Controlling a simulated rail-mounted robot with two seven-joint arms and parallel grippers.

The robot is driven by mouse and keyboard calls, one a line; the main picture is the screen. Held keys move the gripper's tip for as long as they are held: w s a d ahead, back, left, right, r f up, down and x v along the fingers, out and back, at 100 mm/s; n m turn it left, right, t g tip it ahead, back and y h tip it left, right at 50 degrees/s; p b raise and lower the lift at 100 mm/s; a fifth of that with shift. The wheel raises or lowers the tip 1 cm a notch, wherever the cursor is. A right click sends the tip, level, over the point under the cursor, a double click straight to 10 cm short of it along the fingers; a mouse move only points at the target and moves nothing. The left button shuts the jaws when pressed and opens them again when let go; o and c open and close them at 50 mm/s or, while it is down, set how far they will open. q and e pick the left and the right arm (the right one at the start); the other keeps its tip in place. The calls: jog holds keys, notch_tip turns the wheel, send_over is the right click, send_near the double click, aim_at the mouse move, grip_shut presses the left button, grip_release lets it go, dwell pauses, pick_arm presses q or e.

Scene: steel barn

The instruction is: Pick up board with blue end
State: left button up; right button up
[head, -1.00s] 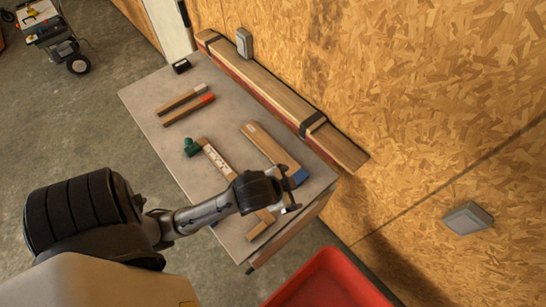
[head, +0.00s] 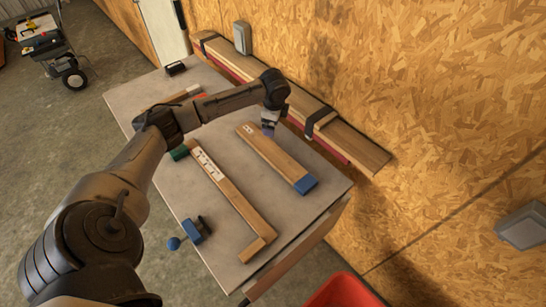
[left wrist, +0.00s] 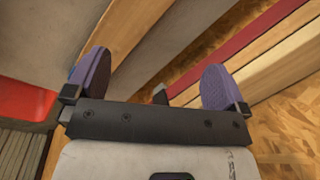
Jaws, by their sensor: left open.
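The board with the blue end (head: 268,153) lies flat on the grey table, its blue end (head: 306,185) toward the lower right. My left gripper (head: 268,128) is above the table near the board's far, plain end, on the wall side. It is open and empty. In the left wrist view, the two purple pads of the left gripper (left wrist: 155,78) stand wide apart. A wooden length (left wrist: 122,35) passes by the left pad there; I cannot tell surely that it is this board. My right gripper is not in view.
The table (head: 165,205) also holds an L-shaped wooden piece (head: 225,190) with a white label, a blue clamp (head: 190,233) and shorter sticks partly behind my arm. Strapped planks (head: 345,140) lie along the wall side. A red bin (head: 342,292) stands below the near edge.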

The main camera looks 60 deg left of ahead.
pick_arm(q)
jog(key=d+f+m+h, duration=0.1)
jog(key=m+h, duration=0.1)
jog(key=m, duration=0.5)
send_over(273, 153)
jog(key=shift+g, duration=0.4)
jog(key=f, duration=0.4)
jog(key=f+b, duration=0.1)
jog(key=f, duration=0.3)
jog(key=shift+w+a+f, duration=0.1)
jog(key=shift+a+f, duration=0.1)
jog(key=shift+d+f, duration=0.2)
jog(key=shift+f, duration=2.55)
jog(key=shift+c, duration=0.2)
jog(key=shift+c, duration=0.7)
jog(key=c, duration=0.8)
jog(key=shift+c, duration=0.2)
